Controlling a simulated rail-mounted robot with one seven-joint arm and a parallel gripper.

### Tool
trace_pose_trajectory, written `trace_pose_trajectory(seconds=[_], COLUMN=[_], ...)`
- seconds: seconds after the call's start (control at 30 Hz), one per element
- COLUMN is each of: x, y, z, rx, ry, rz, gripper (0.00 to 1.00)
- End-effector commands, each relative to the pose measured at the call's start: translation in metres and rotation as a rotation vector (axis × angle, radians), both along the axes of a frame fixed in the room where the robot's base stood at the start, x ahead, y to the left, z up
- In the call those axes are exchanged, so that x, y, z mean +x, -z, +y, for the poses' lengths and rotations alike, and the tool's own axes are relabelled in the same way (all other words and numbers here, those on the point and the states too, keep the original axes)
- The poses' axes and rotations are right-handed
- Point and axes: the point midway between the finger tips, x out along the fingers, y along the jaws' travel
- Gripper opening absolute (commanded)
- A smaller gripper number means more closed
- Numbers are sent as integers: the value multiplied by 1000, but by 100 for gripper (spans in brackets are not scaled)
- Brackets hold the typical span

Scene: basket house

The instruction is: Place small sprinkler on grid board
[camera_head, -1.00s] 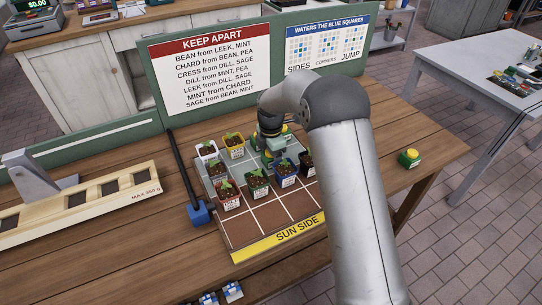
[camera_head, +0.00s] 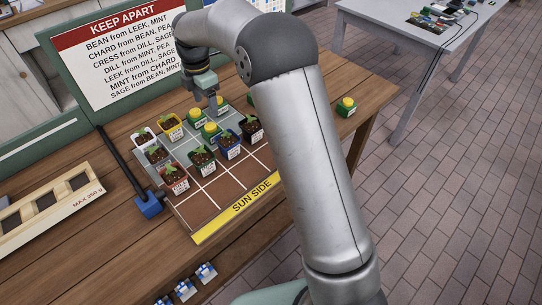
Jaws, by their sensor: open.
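The grid board (camera_head: 210,207) lies on the wooden bench with a yellow "SUN SIDE" strip along its near edge. Green sprinklers with yellow tops stand among the pots on its far part; one (camera_head: 210,131) shows clearly, and another yellow top (camera_head: 196,114) is just behind it. A similar green block with a yellow top (camera_head: 346,106) stands apart on the bench to the right. My gripper (camera_head: 212,99) is open above the far part of the board, close over the sprinklers. I cannot tell which one is the small sprinkler.
Several potted seedlings, such as the red pot (camera_head: 174,180) and blue pot (camera_head: 229,146), fill the board's far and middle cells. The near cells are bare. A blue block with a black rod (camera_head: 149,204) lies at the left. A sign panel (camera_head: 125,60) stands behind.

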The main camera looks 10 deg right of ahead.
Motion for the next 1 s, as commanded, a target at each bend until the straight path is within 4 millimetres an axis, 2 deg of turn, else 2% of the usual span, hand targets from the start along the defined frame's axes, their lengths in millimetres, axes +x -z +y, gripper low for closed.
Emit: trace_pose_trajectory(seconds=[0.07, 0.17, 0.27, 0.3, 0.37, 0.4, 0.5, 0.6, 0.7, 0.8, 1.0], x=[-12, -45, -100, -125, -164, -190, -253, -303, -336, -353, -357], y=[-10, -29, -46, -50, -52, -52, -43, -30, -17, -10, -8], z=[-10, -36, -72, -86, -106, -118, -141, -156, -163, -166, -166], rx=[-4, -9, -14, -11, -9, -4, 11, 25, 33, 39, 38], ry=[80, 299, 627, 773, 993, 1136, 1471, 1737, 1917, 2011, 2041], rz=[-4, -13, -24, -30, -33, -36, -35, -28, -19, -13, -10], gripper=[69, 69, 69, 69, 69, 69, 69, 69, 69, 69, 69])
